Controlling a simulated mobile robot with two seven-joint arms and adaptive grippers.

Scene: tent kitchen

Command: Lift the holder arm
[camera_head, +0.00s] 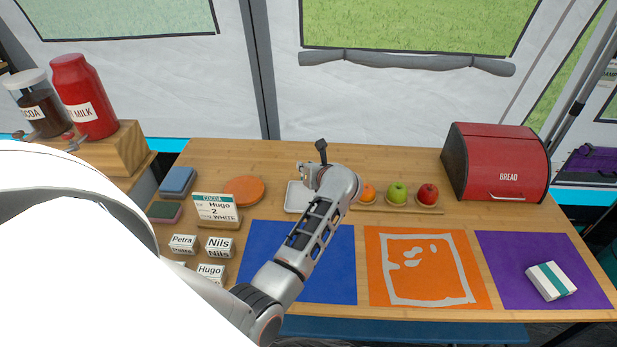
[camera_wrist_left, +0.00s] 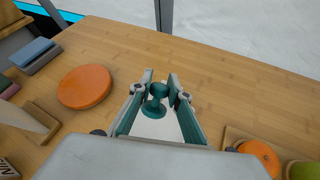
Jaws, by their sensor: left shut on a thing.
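My left arm reaches across the table in the head view, and its gripper (camera_head: 312,176) is over the back middle, beside a white square base (camera_head: 297,197). A dark knobbed piece, seemingly the holder arm (camera_head: 321,146), sticks up just beyond the gripper. In the left wrist view the fingers (camera_wrist_left: 161,88) are closed around a teal knobbed piece (camera_wrist_left: 154,108), with part of the white base (camera_wrist_left: 157,127) below it. The hand hides most of the holder, and how it joins the base cannot be told. My right gripper is not in view.
An orange disc (camera_head: 243,190) lies left of the gripper. A fruit board (camera_head: 433,209) is right, with a red bread box (camera_head: 497,163) beyond. Name blocks and a cocoa card (camera_head: 216,206) stand left. Blue (camera_head: 335,285), orange (camera_head: 377,290) and purple (camera_head: 500,285) mats lie in front.

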